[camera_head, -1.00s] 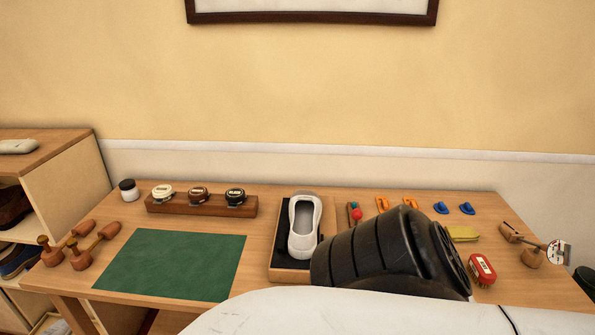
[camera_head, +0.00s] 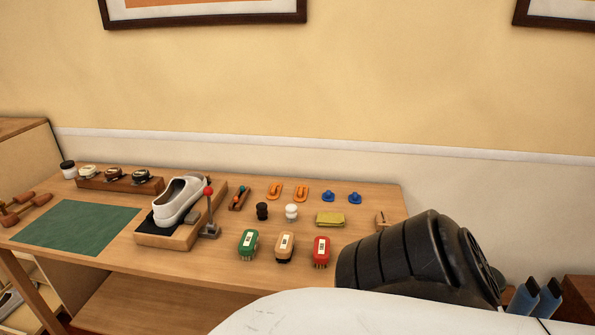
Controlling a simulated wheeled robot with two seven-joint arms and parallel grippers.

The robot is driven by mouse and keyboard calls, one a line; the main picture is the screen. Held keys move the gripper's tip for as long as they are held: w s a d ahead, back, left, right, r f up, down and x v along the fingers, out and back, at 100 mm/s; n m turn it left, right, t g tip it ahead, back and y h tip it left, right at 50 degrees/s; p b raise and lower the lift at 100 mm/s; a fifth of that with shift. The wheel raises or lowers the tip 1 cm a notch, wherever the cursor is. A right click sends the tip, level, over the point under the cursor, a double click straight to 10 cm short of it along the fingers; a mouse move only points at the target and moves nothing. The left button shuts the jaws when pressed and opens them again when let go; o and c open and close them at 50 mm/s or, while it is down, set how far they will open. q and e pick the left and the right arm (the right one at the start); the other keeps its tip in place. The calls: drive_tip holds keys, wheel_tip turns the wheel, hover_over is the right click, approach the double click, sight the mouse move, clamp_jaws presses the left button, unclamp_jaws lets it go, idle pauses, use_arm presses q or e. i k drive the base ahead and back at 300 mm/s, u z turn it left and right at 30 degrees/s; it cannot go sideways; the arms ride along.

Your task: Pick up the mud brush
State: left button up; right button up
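Three brushes stand in a row near the front edge of the wooden table: a green brush (camera_head: 248,245), a tan brush (camera_head: 284,247) and a red brush (camera_head: 321,251). Each has a pale label on top, too small to read, so I cannot tell which is the mud brush. Bristles show below the tan and red ones. No gripper touches them. Neither of my grippers is in view; only a black and white part of my own arm shows at the lower right, covering the table's right front corner.
A white shoe (camera_head: 179,201) rests on a wooden stand, with a red-knobbed lever (camera_head: 209,212) beside it. A green mat (camera_head: 78,229) covers the left. Blue items (camera_head: 540,297) are at right.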

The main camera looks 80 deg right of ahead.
sight(248, 244)
drive_tip(key=k, duration=0.15)
drive_tip(key=z, duration=1.25)
